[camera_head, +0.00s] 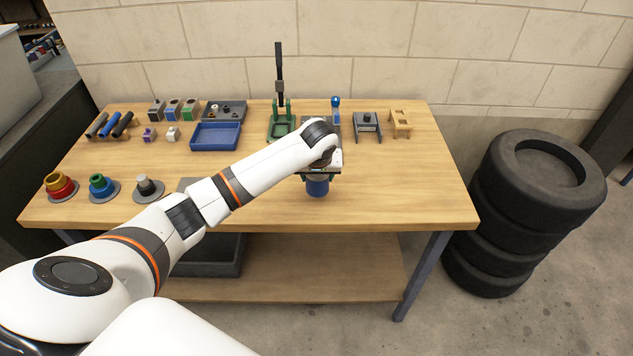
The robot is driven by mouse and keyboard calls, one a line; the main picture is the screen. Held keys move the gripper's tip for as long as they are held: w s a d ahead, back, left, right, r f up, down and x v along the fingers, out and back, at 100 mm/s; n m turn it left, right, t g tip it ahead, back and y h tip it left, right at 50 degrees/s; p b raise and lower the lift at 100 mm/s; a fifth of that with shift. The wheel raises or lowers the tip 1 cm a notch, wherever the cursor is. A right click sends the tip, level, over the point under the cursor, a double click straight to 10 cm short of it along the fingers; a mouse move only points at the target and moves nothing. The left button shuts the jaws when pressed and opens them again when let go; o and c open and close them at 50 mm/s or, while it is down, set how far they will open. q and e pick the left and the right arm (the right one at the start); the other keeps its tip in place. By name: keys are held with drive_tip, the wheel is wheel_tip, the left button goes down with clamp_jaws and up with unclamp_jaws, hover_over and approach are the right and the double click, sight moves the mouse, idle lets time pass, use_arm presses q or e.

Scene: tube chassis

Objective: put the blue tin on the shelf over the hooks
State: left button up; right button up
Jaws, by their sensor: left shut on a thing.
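The blue tin (317,188) is a dark blue cylinder below my left gripper (319,175), near the front of the wooden table, right of its middle. My left arm reaches in from the lower left and the gripper points down, shut on the tin. The gripper and wrist cover the tin's top. I cannot tell whether the tin's bottom touches the table. No shelf with hooks shows in this view. My right gripper is not in view.
The wooden table (400,190) has clear room at its front right. A blue tray (215,136), a green press (281,120) and several small fixtures stand along the back. Three ringed stands, one being the red one (61,186), are at left. Stacked tyres (535,200) stand right.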

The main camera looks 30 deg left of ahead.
sight(317, 184)
use_arm(q)
drive_tip(key=shift+f, duration=1.65)
drive_tip(key=shift+s, duration=0.1)
drive_tip(key=o, duration=1.1)
drive_tip(key=shift+f, duration=0.1)
